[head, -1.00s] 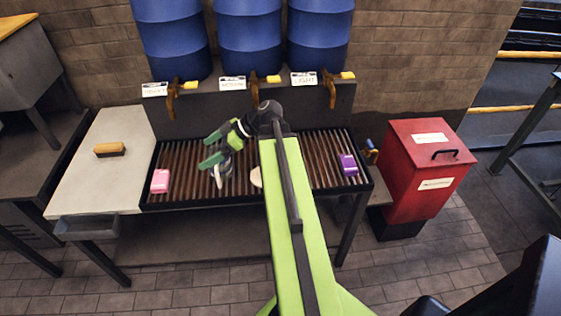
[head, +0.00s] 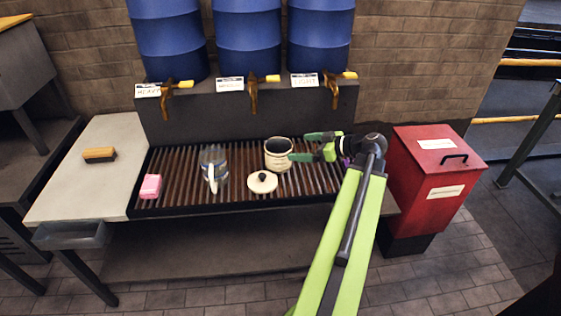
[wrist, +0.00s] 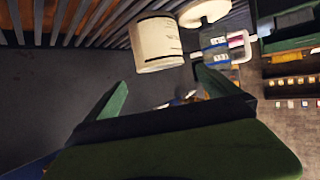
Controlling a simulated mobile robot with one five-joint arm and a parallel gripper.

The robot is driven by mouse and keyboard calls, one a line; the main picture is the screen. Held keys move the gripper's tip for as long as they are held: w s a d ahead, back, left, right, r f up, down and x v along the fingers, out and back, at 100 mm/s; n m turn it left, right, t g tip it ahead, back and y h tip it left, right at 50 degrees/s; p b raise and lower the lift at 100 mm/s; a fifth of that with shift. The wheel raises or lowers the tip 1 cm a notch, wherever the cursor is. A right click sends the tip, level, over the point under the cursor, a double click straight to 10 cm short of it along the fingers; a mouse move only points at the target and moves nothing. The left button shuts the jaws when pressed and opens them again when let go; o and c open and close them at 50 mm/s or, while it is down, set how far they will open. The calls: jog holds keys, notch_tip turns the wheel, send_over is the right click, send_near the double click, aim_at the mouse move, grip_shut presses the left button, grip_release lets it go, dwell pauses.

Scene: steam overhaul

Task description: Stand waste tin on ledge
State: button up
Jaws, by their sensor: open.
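A cream tin (head: 277,156) with a dark band stands upright on the slatted grate, right of its middle; I take it for the waste tin. It also shows in the wrist view (wrist: 157,43), beyond my fingertips. My gripper (head: 301,147) is open and empty, just right of the tin, its fingers pointing left toward it. The wrist view shows a gap between the fingers and the tin. A narrow ledge (head: 391,204) sits at the right end of the grate, partly hidden by my arm. I cannot tell if it is the task's ledge.
A white lid with a dark knob (head: 262,182) and a clear jug (head: 214,166) lie left of the tin. A pink block (head: 151,186) is further left. Blue drums with taps (head: 254,96) stand behind; a red bin (head: 436,180) stands right.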

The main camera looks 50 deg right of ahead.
jog(key=b, duration=0.1)
send_near(267, 147)
jog(key=b+x, duration=0.2)
jog(key=x, duration=0.3)
jog(key=shift+f+b, duration=0.2)
jog(key=shift+b, duration=0.1)
jog(key=shift+r, duration=0.1)
jog(key=c, duration=1.5)
notch_tip(267, 147, up, 10)
jog(key=p, duration=1)
